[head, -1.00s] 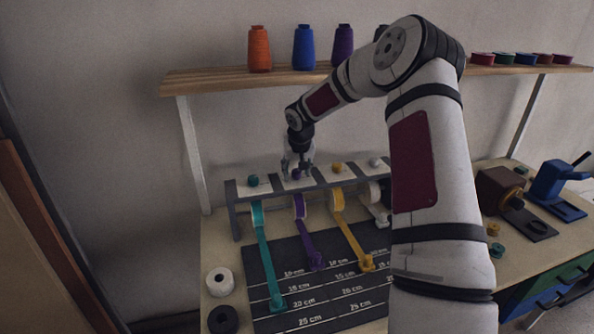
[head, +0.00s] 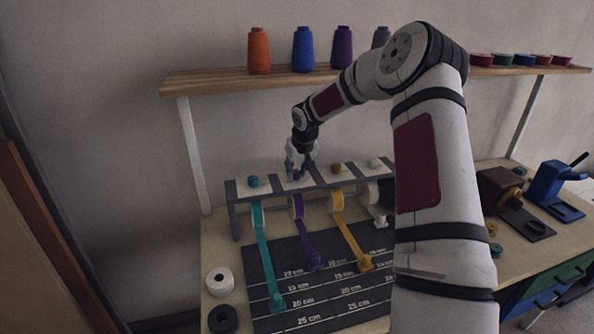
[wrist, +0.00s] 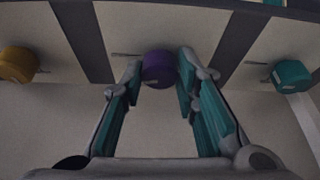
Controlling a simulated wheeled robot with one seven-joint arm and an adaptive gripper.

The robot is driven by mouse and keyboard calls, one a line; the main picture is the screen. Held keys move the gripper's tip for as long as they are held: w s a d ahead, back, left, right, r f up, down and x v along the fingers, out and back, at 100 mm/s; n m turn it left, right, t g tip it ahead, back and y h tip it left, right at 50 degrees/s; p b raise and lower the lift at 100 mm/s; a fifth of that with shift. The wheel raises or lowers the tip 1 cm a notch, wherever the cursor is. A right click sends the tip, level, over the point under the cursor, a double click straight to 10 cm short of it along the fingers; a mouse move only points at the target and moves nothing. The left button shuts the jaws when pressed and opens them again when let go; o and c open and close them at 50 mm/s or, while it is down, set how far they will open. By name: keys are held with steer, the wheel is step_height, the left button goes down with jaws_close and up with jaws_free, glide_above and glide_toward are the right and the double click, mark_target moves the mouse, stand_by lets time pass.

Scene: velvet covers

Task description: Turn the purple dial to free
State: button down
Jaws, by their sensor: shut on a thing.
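The purple dial (wrist: 159,69) is on the pale top panel of the ribbon rack, between the yellow dial and the teal dial. My gripper (wrist: 160,72) has one fingertip on each side of it and is shut on it. In the head view my gripper (head: 297,174) stands over the purple dial's panel and mostly hides the dial. The purple ribbon (head: 306,240) runs from its roll under this panel down onto the dark measuring mat (head: 285,262). The small marks beside the dial are too small to read.
The teal dial (head: 253,181) and yellow dial (head: 336,168) flank the purple one on the rack (head: 240,193). A wooden shelf (head: 215,80) with thread spools hangs above and behind. Teal and yellow ribbons lie on the mat. Space above the mat is free.

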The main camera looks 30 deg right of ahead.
steer(key=n, duration=0.1)
steer(key=n+y, duration=0.1)
steer(key=n, duration=0.1)
steer(key=shift+d+n, duration=0.2)
steer(key=shift+n, duration=0.1)
steer(key=n+y, duration=0.1)
steer(key=n, duration=0.2)
steer(key=shift+f+n+y+b, duration=0.1)
steer(key=shift+n+y+b, duration=0.2)
steer(key=shift+y+b, duration=0.1)
steer(key=n+g+y+b, duration=0.1)
steer(key=n+b, duration=0.1)
steer(key=n, duration=0.2)
steer(key=shift+w+d, duration=0.15)
steer(key=shift+n+g+y+b, duration=0.5)
steer(key=shift+n+b, duration=0.4)
steer(key=shift+n, duration=0.5)
steer(key=c, duration=1.2)
jaws_free()
steer(key=shift+c, duration=0.2)
